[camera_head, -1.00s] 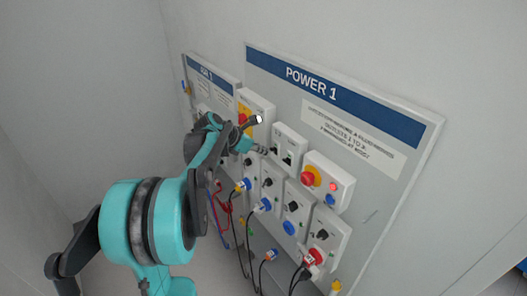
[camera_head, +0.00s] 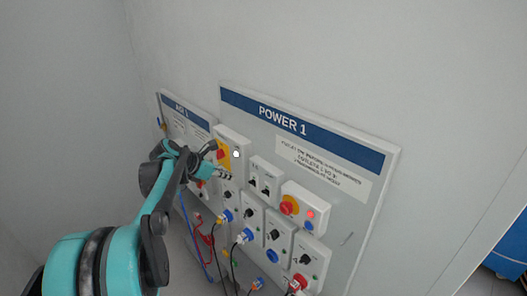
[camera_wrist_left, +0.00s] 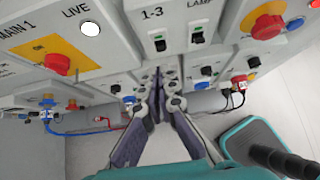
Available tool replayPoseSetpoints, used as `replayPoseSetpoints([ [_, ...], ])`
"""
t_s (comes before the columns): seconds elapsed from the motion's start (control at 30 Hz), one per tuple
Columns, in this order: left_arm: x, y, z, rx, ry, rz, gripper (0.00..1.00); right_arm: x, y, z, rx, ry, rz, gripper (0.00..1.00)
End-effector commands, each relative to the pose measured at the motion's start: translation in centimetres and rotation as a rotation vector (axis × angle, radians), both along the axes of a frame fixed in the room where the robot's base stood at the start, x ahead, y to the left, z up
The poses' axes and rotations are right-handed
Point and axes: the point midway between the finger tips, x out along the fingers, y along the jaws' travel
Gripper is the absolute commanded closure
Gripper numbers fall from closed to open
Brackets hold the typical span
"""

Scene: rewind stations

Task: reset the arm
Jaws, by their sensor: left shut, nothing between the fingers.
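My left gripper (camera_head: 226,175) is shut and empty in front of the POWER 1 board (camera_head: 345,245). It sits just left of the white two-switch box (camera_head: 265,178), below the white LIVE lamp (camera_head: 236,154). In the left wrist view its closed fingertips (camera_wrist_left: 158,76) point at the board below that switch box (camera_wrist_left: 180,20). I cannot tell whether they touch anything. The yellow MAIN 1 plate's red knob (camera_wrist_left: 57,63) is on the left there. My left arm covers part of the neighbouring board. My right gripper is not in view.
A red stop button on yellow (camera_head: 289,206) is beside a lit red lamp (camera_head: 310,215) and a blue button (camera_head: 308,226). Below are several socket boxes with blue plugs (camera_head: 245,236) and hanging red, blue and black cables. The pale wall at right is clear.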

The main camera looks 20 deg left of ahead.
Motion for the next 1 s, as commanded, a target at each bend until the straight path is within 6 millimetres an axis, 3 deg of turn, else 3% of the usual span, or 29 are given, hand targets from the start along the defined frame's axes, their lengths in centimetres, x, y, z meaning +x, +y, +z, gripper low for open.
replayPoseSetpoints([
  [0.17, -0.2, -0.5, -0.4, 0.020, -0.002, -0.019, 1.00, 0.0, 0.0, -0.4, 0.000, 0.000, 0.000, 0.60],
  [0.27, -1.2, -3.0, -2.1, 0.123, -0.016, -0.115, 1.00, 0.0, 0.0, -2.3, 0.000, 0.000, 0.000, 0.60],
  [0.37, -3.5, -7.2, -5.4, 0.328, -0.048, -0.312, 1.00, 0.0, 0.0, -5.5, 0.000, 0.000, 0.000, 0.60],
  [0.5, -8.5, -13.7, -11.5, 0.703, -0.113, -0.699, 1.00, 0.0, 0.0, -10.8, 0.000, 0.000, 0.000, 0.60],
  [0.6, -12.5, -17.2, -16.2, 0.970, -0.170, -0.995, 1.00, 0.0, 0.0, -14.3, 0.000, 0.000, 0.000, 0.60],
  [0.8, -20.0, -21.6, -25.8, 1.465, -0.290, -1.585, 1.00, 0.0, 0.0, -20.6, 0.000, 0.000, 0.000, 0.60],
  [0.9, -22.6, -22.6, -29.5, 1.651, -0.339, -1.822, 1.00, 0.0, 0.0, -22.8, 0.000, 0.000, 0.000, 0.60],
  [1.0, -24.2, -23.0, -32.0, 1.778, -0.371, -1.984, 1.00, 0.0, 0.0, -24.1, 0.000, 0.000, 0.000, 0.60],
])
